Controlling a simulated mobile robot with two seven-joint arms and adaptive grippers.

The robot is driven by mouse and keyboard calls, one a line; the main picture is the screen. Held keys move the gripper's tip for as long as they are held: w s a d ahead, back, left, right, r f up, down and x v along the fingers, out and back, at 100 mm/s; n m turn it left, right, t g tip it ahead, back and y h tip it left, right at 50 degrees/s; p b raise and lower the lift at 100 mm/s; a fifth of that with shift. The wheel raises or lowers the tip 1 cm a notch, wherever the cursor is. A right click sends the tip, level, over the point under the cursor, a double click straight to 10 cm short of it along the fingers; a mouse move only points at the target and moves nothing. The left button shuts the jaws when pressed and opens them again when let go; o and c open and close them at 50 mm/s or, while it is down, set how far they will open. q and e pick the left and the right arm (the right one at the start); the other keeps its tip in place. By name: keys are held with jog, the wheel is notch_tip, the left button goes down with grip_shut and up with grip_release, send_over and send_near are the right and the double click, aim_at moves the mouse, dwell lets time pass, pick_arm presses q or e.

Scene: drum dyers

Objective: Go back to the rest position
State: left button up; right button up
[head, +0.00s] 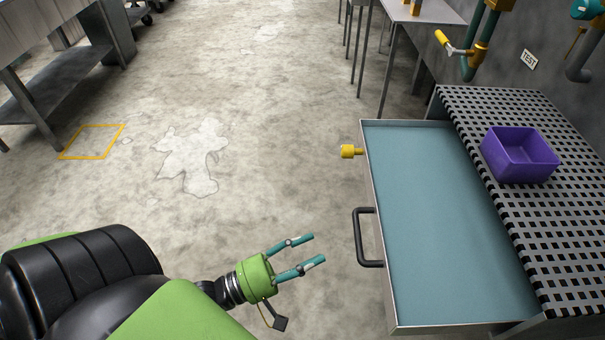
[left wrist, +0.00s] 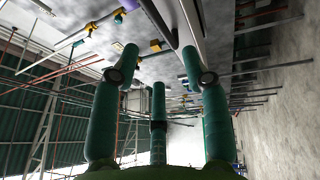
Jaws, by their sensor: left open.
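My left gripper (head: 318,248) is green with teal fingers. It is open and empty, held over the bare floor to the left of an open drawer (head: 440,210). Its fingertips point toward the drawer's black handle (head: 360,238) and are apart from it. In the left wrist view the teal fingers (left wrist: 160,75) are spread with nothing between them. My right gripper is in neither view.
A purple bin (head: 520,154) stands on the perforated top (head: 545,220). A pipe with a yellow-handled valve (head: 444,40) is behind. Open floor (head: 260,120) lies left.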

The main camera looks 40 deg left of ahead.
pick_arm(q)
jog(key=shift+s+a+f, duration=0.1)
jog(key=shift+s+a, duration=0.25)
jog(key=shift+s, duration=0.15)
notch_tip(320, 180, down, 28)
jog(key=s+m+g+y, duration=0.2)
jog(key=m+g+y, duration=0.7)
jog(key=m+g, duration=0.3)
jog(key=s+f+m+g+y, duration=0.1)
jog(key=s+f+m+g, duration=0.2)
jog(key=s+f, duration=0.15)
jog(key=s+a+r+p, duration=0.1)
jog(key=s+r+p, duration=0.3)
jog(key=s+p, duration=0.4)
jog(key=s+a+r+g+p, duration=0.1)
jog(key=s+r+p, duration=0.3)
jog(key=s+p, duration=0.4)
jog(key=p, duration=0.6)
jog(key=shift+s, duration=0.4)
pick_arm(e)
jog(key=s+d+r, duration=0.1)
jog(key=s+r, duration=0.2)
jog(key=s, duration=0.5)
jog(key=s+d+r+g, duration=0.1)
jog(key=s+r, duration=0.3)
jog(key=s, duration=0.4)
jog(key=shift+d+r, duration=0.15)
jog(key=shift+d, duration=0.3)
